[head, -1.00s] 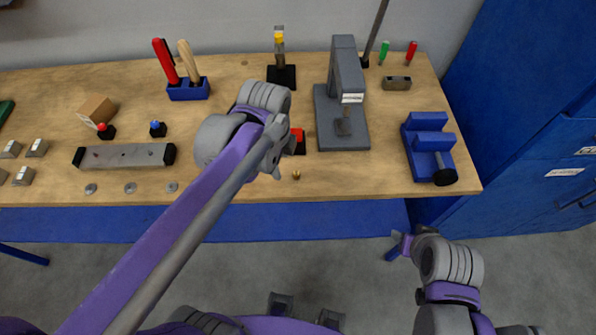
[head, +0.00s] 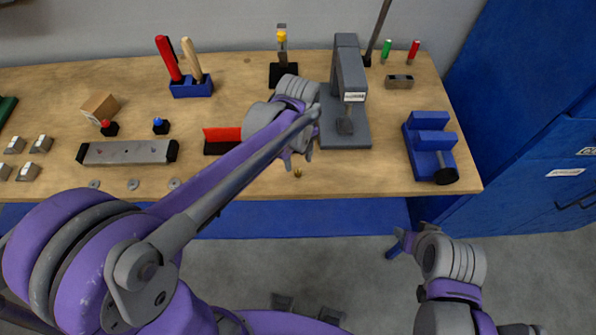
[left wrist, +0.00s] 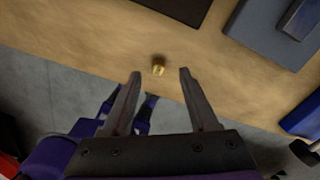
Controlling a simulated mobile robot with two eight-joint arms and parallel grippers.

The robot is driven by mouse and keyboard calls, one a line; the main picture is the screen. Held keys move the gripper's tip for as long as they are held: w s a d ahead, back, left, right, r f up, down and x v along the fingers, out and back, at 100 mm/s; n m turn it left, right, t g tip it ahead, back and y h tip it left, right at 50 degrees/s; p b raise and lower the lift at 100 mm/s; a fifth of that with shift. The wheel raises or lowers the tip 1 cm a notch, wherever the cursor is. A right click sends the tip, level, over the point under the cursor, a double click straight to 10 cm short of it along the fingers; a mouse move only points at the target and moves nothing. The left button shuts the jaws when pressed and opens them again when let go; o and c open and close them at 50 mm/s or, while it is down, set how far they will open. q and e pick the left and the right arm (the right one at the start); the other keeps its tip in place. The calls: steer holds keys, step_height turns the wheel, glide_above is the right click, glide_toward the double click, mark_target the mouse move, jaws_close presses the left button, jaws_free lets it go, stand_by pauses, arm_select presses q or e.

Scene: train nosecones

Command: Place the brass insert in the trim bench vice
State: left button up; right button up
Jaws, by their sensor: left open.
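The small brass insert (head: 298,173) stands on the wooden bench near its front edge. In the left wrist view the brass insert (left wrist: 158,66) shows just beyond the fingertips, roughly midway between them. My left gripper (head: 298,159) is open and empty above the bench, close to the insert; its two fingers show apart in the left wrist view (left wrist: 160,73). The blue bench vice (head: 429,143) sits at the right end of the bench, with a dark round knob at its front. My right gripper (head: 405,241) hangs in front of the bench; its fingers are too small to judge.
A grey press (head: 346,95) stands between the insert and the vice. A red-topped block (head: 222,134) lies left of my left gripper, partly hidden by the arm. A grey bar fixture (head: 127,152) lies further left. Bare bench (head: 370,180) lies along the front edge.

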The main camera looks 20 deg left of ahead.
mark_target(298, 171)
arm_select(q)
steer(key=shift+s+f, duration=0.2)
steer(key=shift+f, duration=1.7)
jaws_close()
